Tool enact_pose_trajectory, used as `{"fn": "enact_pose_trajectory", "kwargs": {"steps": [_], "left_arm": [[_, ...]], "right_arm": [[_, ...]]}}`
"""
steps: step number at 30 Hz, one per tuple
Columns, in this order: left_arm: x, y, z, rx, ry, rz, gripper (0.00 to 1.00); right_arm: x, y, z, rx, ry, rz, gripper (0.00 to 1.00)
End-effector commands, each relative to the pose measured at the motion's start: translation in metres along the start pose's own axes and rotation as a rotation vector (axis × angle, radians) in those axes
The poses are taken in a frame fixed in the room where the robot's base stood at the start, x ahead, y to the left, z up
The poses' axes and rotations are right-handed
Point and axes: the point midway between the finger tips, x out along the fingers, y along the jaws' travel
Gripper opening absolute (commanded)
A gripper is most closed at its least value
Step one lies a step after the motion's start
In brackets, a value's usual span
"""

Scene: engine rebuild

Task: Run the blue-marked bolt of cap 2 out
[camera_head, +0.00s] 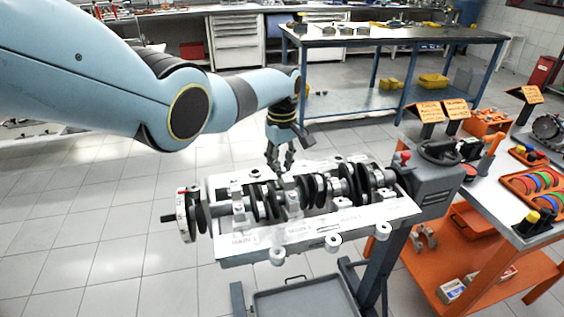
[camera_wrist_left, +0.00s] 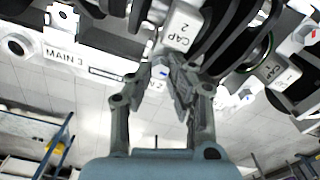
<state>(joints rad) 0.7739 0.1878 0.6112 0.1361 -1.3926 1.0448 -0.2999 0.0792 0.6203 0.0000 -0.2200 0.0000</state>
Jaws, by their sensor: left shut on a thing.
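My left gripper (camera_head: 280,167) reaches down from above to the middle of the engine block (camera_head: 335,228), beside the crankshaft (camera_head: 265,200). In the left wrist view its fingers (camera_wrist_left: 160,78) are closed around the blue-marked bolt (camera_wrist_left: 160,71), a pale bolt head with a blue mark. The bolt is right beside cap 2 (camera_wrist_left: 182,28), a white cap with its label showing. The fingers partly hide the bolt, and I cannot see how far its thread sits in the block. My right gripper is not in view.
In the left wrist view another labelled cap (camera_wrist_left: 270,70) and a red-marked bolt (camera_wrist_left: 312,34) are to the right; the MAIN 3 label (camera_wrist_left: 64,56) is to the left. An orange cart (camera_head: 470,262) with trays stands right of the engine stand. A blue workbench (camera_head: 395,35) stands behind.

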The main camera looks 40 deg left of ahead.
Motion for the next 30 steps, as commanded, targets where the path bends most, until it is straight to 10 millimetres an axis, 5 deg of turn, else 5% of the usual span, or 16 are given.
{"fn": "enact_pose_trajectory", "kwargs": {"steps": [14, 15, 19, 30], "left_arm": [[0.0019, -0.0014, 0.0007, -0.012, -0.001, -0.003, 0.00], [0.0019, -0.0014, 0.0007, -0.012, -0.001, -0.003, 0.22], [0.0014, -0.0010, 0.0006, -0.012, -0.001, -0.003, 0.39], [-0.0050, 0.0003, -0.0004, -0.012, 0.000, 0.001, 0.39]], "right_arm": [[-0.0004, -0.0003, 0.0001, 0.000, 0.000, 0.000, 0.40], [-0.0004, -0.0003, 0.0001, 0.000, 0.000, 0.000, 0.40], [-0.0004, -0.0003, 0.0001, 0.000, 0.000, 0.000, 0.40], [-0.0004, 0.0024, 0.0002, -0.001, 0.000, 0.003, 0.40]]}}
